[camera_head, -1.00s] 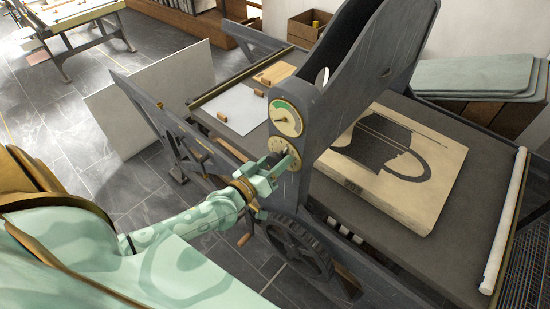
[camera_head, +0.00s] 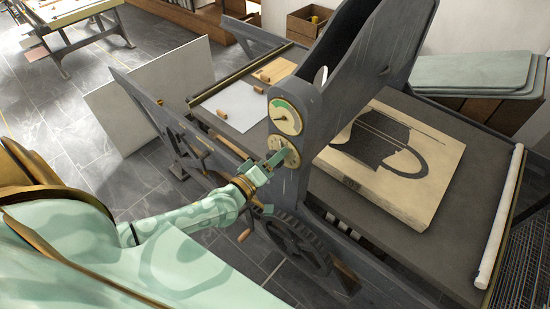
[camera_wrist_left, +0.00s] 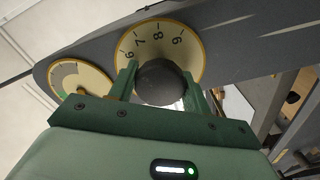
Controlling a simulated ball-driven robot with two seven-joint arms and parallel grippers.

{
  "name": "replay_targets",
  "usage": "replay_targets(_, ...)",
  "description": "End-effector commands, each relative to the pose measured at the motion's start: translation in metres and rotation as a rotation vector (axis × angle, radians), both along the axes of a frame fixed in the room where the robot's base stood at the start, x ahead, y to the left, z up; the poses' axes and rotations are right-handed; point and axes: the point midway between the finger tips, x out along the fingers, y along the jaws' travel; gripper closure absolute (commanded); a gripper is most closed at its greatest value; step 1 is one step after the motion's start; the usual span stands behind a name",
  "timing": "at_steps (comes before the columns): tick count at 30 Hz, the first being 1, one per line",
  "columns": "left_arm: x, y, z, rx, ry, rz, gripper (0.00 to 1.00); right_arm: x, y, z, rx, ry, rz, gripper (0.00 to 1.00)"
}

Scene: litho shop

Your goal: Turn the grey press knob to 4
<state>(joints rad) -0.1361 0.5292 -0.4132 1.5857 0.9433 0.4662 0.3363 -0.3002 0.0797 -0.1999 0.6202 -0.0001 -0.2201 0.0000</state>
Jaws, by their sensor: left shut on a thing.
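The grey press knob (camera_wrist_left: 162,82) is a dark round knob at the centre of a cream dial plate (camera_wrist_left: 190,55) in the left wrist view. Numbers that look like 6, 7, 8 and 9 show along the plate's upper edge; the rest, the 4 and any pointer mark are hidden. In the head view the dial plate (camera_head: 290,156) sits on the press frame, just below a round gauge (camera_head: 286,117). My left gripper (camera_head: 274,160) is at this plate, its green fingers shut on the knob from both sides. My right gripper is not in view.
The gauge with a green sector also shows in the left wrist view (camera_wrist_left: 80,82). Below the knob is a dark spoked wheel (camera_head: 297,243). The press bed (camera_head: 440,235) carries a pale stone (camera_head: 440,185) to the right. A white panel (camera_head: 130,105) leans at the left.

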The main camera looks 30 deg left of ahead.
Motion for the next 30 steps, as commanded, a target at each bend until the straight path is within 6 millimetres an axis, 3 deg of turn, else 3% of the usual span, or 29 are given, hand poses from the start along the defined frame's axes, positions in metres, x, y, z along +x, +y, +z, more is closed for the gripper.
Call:
replay_targets(11,0.000,0.001,0.000,-0.003,0.001,0.001,0.74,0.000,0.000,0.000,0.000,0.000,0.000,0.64)
replay_targets(12,0.000,0.001,0.000,-0.003,0.001,0.001,0.43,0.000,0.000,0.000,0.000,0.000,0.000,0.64)
replay_targets(14,0.000,0.001,0.000,-0.003,0.001,0.001,0.30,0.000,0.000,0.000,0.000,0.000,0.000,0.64)
replay_targets(24,-0.004,0.001,0.000,-0.003,0.001,0.001,0.30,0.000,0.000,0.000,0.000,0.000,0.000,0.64)
replay_targets(30,-0.039,0.006,-0.001,-0.002,0.005,-0.001,0.30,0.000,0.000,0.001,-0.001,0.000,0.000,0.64)
